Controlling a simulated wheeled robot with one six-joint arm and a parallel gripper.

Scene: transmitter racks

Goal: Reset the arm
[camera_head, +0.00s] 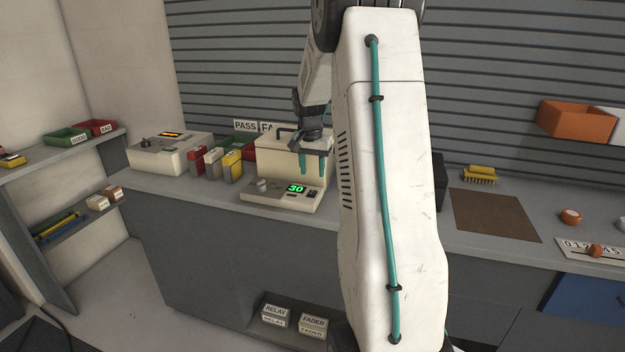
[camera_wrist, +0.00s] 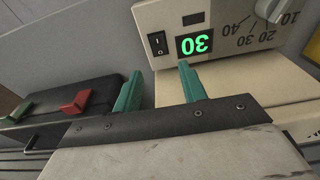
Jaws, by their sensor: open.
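My gripper (camera_head: 316,165) hangs above the bench in the camera_head view, just in front of a cream device whose green display (camera_head: 296,188) reads 30. Its two teal fingers are apart with nothing between them. In the wrist view my gripper (camera_wrist: 160,85) is also open and empty. The device's display (camera_wrist: 195,44) shows upside down there, beside a black rocker switch (camera_wrist: 158,43) and a dial (camera_wrist: 270,8). My white arm link stands in the middle of the camera_head view and hides part of the bench behind it.
Several coloured modules (camera_head: 213,163) and a second cream device (camera_head: 170,154) stand left of the gripper. A black box with a red switch (camera_wrist: 76,102) and a green switch (camera_wrist: 20,111) is near the fingers. A brown mat (camera_head: 495,216) and yellow brush (camera_head: 480,174) lie right.

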